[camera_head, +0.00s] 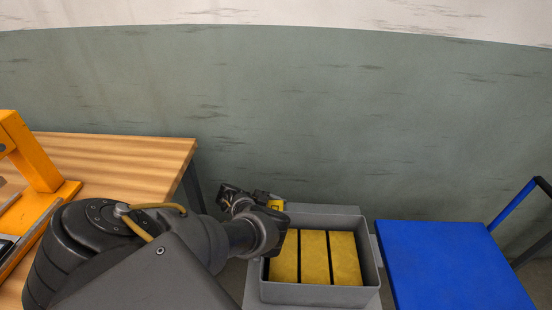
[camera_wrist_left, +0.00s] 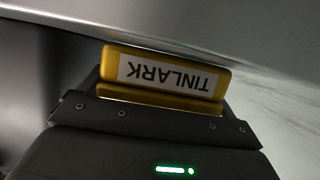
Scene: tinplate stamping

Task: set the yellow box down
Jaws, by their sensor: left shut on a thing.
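A yellow box (camera_head: 276,204) shows as a small patch at the end of my left arm, near the back left corner of the grey bin (camera_head: 373,284). My left gripper (camera_head: 252,201) is shut on it, and the dark wrist hides much of the box. In the left wrist view the yellow box (camera_wrist_left: 168,73) shows a white label reading TINLARK upside down. Whether it is over the bin or beside it, and its height, I cannot tell. Three more yellow boxes (camera_head: 314,256) stand side by side in the bin. My right gripper is not in view.
A blue cart (camera_head: 447,262) with a handle (camera_head: 513,205) stands close to the bin's right. A wooden table (camera_head: 120,155) with an orange machine (camera_head: 30,155) is at left. A green and white wall (camera_head: 300,110) runs behind.

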